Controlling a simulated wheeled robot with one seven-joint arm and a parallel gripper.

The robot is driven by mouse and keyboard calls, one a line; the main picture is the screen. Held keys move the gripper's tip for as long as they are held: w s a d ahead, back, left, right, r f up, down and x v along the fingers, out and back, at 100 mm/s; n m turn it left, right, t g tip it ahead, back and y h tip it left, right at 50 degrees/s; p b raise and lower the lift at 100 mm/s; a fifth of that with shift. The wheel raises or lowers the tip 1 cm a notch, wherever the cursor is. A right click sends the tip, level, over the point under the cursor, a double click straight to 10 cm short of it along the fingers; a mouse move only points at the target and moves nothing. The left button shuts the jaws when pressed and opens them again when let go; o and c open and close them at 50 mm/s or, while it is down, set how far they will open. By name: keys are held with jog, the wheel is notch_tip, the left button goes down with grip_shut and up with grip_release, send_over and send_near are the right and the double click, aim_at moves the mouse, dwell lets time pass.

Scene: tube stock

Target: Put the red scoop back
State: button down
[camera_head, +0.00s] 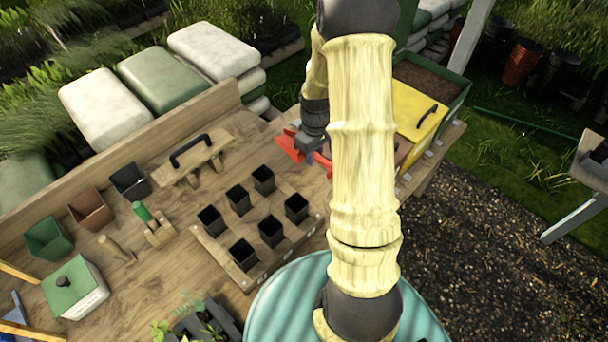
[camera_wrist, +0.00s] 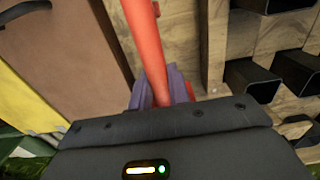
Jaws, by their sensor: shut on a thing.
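The red scoop (camera_head: 291,147) is at the back of the wooden bench in the head view, partly hidden by my arm. Its red handle (camera_wrist: 147,45) runs up from between my fingers in the wrist view. My gripper (camera_wrist: 162,88) is shut on this handle, with a purple-grey finger on each side. In the head view my gripper (camera_head: 314,140) is at the scoop, left of my arm's pale links. The scoop's far end is outside the wrist view. I cannot tell whether the scoop touches the bench.
A wooden rack (camera_head: 258,228) of several black pots stands in front of the scoop. A wooden piece with a black handle (camera_head: 197,160) lies to the left. A yellow-lidded bin (camera_head: 418,112) and a soil-filled green bin (camera_head: 459,97) stand right. Bare bench shows around the rack.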

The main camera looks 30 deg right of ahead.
jog(key=shift+f, duration=0.1)
jog(key=p, duration=0.1)
send_over(313, 183)
jog(key=shift+f, duration=2.85)
jog(key=shift+f, duration=0.1)
jog(key=shift+f+p, duration=0.75)
jog(key=shift+f, duration=1.25)
jog(key=shift+f, duration=0.15)
jog(key=c, duration=1.3)
grip_release()
